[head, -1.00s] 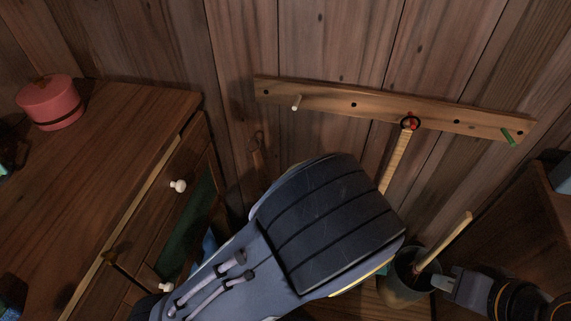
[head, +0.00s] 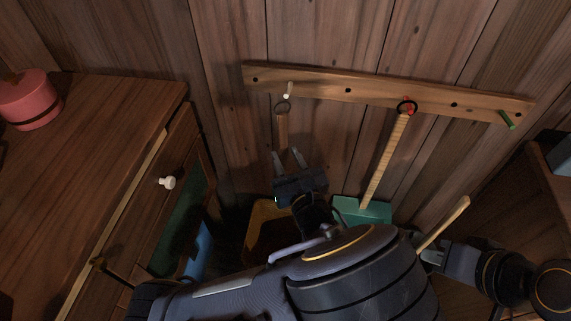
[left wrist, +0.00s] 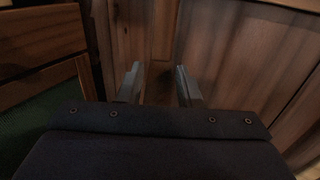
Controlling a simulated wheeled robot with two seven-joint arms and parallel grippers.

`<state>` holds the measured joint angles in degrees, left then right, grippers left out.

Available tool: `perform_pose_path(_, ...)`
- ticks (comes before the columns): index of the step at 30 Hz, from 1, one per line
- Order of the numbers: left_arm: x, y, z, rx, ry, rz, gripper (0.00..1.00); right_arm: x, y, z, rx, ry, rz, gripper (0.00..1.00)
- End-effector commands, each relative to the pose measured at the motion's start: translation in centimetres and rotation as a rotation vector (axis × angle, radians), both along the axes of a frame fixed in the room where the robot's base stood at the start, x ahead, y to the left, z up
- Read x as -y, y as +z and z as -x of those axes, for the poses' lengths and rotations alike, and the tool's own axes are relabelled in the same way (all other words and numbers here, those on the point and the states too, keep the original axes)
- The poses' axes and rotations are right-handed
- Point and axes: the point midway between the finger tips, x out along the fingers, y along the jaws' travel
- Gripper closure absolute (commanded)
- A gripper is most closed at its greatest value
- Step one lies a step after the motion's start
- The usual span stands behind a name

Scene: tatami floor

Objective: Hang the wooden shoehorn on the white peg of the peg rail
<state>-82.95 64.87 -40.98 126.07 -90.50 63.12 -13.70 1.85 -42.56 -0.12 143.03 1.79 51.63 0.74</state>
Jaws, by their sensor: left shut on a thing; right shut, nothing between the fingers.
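The wooden shoehorn (head: 282,128) is brown and upright, with a loop (head: 281,107) at its top. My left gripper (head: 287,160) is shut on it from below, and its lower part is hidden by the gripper. The white peg (head: 288,90) sticks out near the left end of the wooden peg rail (head: 320,84). In the head view the loop appears just below and slightly left of the peg tip; I cannot tell its depth from the peg. In the left wrist view the space between the fingers (left wrist: 158,85) is dark. My right gripper (head: 432,257) is shut and empty at lower right.
A teal-headed tool with a long tan handle (head: 385,160) hangs by a black ring on the red peg (head: 409,104). A green peg (head: 507,119) is at the rail's right end. A wooden cabinet (head: 90,130) stands at left. A tan stick (head: 445,222) rises near my right gripper.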

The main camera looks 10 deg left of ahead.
Motion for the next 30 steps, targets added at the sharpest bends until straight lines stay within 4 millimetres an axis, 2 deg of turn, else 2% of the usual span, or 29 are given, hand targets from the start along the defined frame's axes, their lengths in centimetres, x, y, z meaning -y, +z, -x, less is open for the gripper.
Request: perform_pose_path(30,0.0,-0.5,-6.2,0.0,0.001,-0.001,0.9,0.0,-2.2,0.0,0.0,0.0,0.0,1.0)
